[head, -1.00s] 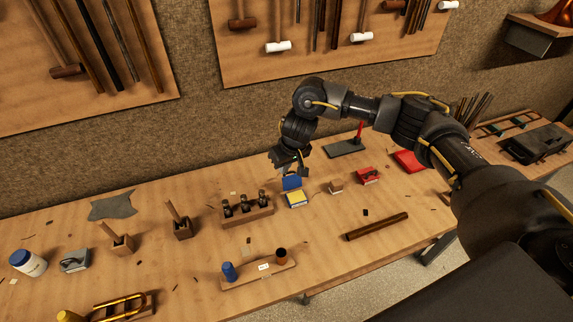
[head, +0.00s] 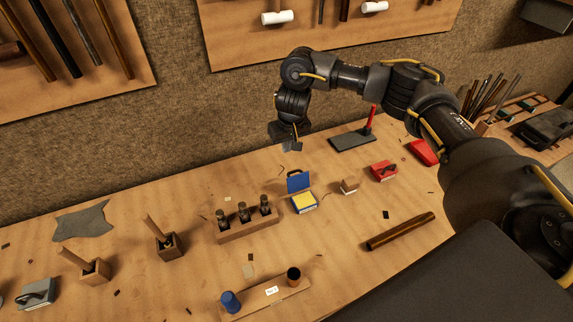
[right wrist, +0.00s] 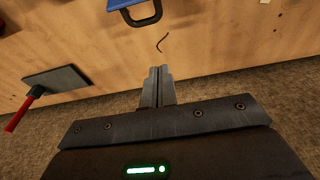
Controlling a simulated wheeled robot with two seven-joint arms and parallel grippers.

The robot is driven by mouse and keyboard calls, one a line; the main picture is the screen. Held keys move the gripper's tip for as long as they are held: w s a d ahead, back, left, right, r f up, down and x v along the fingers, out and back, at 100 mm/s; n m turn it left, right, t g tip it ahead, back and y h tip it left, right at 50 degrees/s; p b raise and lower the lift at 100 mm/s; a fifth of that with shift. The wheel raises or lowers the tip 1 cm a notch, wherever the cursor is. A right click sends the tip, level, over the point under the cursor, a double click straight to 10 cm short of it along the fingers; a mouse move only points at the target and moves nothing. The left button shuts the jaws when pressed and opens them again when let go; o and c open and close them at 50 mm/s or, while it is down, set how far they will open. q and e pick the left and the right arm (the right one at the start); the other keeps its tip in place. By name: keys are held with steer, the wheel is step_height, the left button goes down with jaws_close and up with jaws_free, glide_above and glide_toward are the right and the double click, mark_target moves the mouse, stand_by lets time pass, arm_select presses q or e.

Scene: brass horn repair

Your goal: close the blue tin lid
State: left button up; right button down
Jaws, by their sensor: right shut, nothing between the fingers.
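The blue tin (head: 304,207) stands on the bench with yellow contents showing. Its blue lid (head: 298,182) is open and stands upright at the tin's back edge. In the right wrist view part of the blue lid (right wrist: 128,4) and a dark loop on it show at the top edge. My right gripper (head: 292,147) is behind and above the lid, apart from it. Its fingers (right wrist: 157,82) are shut together and empty. My left gripper is not in view.
A wooden rack with dark bottles (head: 247,228) stands left of the tin. A small wooden block (head: 348,187) and a red tin (head: 384,172) stand to the right. A dark plate (head: 352,142) with a red-handled tool lies behind. The wall is close behind my gripper.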

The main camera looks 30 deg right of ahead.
mark_target(296, 180)
steer(key=b+x, duration=0.2)
steer(key=x, duration=0.7)
steer(key=shift+s+f, duration=0.15)
steer(key=shift+f, duration=0.15)
steer(key=s+p, duration=0.1)
steer(key=s+r+p, duration=0.1)
steer(key=shift+s+r, duration=0.3)
steer(key=shift+s, duration=0.45)
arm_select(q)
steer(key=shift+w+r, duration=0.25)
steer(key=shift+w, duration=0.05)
arm_select(e)
steer(key=shift+a, duration=0.1)
